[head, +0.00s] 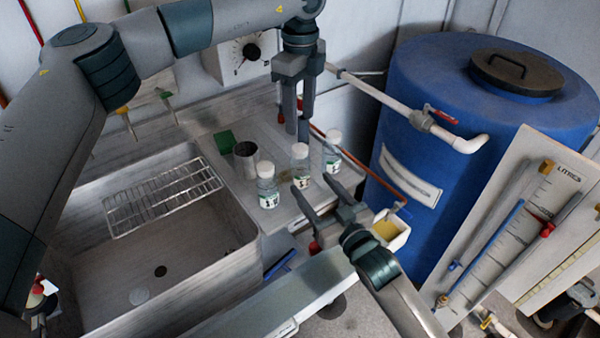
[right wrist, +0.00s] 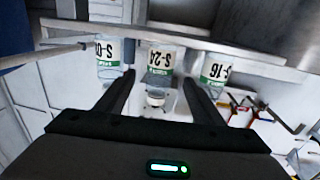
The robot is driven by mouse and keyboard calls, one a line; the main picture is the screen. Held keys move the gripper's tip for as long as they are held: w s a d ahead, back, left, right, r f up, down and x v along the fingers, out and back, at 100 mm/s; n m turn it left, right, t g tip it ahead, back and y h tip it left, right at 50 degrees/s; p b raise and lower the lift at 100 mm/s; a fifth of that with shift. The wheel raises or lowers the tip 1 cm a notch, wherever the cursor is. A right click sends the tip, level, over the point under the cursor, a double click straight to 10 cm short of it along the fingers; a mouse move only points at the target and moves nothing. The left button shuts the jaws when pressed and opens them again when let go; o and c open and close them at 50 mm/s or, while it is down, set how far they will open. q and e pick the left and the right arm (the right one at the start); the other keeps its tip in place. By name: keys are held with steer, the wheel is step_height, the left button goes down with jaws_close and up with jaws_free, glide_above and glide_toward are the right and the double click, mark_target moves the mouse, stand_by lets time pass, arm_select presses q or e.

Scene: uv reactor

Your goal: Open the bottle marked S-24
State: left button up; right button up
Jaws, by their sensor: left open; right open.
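Three clear bottles with white caps stand in a row on the metal counter. The middle one is the S-24 bottle (head: 300,168); its label reads upside down in the right wrist view (right wrist: 161,61). My left gripper (head: 298,134) is open, pointing down just above the S-24 bottle's cap, apparently apart from it. My right gripper (head: 315,184) is open in front of the same bottle, its fingers pointing at it. In the right wrist view the S-24 bottle shows between the fingertips (right wrist: 158,78), with no clear contact.
The S-16 bottle (right wrist: 216,70) and another bottle (right wrist: 108,60) with a partly hidden label flank it closely. A metal cup (head: 246,160) and green block (head: 225,141) stand left, beside the sink (head: 215,250). A blue barrel (head: 420,110) stands right.

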mark_target(305, 176)
steer(key=x, duration=0.7)
steer(key=shift+w+a, duration=0.2)
steer(key=shift+w, duration=0.15)
steer(key=shift+f, duration=0.1)
jaws_close()
